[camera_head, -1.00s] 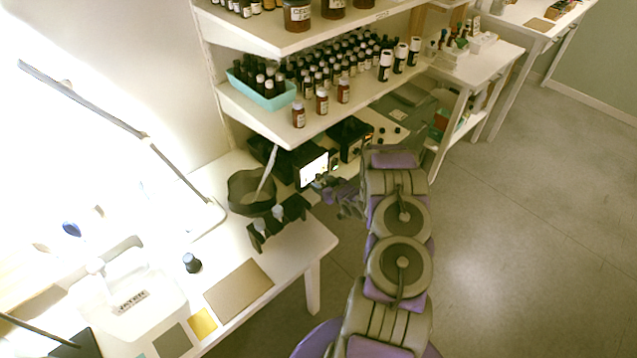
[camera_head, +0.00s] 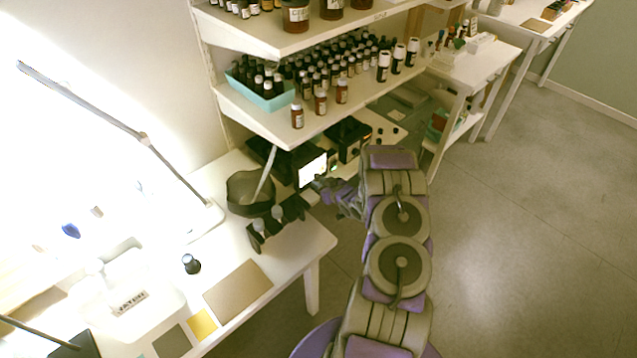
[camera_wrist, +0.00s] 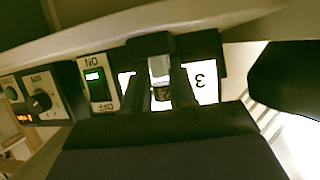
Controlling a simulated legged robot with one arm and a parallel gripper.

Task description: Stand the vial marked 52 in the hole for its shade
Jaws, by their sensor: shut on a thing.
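My gripper (camera_wrist: 161,85) is shut on a small glass vial (camera_wrist: 160,67), which shows between the two dark fingers in the wrist view. The vial has a pale clear part and a dark lower band; a mark there is too small to read surely. Behind it is a bright lit panel (camera_wrist: 203,82) in a dark frame, with a figure 3 to the right of the fingers. In the head view my gripper (camera_head: 322,188) is just in front of the same lit panel (camera_head: 313,170), and the vial is too small to make out. I cannot make out any hole.
A switch with a green light (camera_wrist: 95,80) and a black knob (camera_wrist: 40,102) are left of the panel. The shelf (camera_head: 262,118) with several brown bottles overhangs the panel. A black stand (camera_head: 272,222) is close by on the white table (camera_head: 300,245). Open floor lies to the right.

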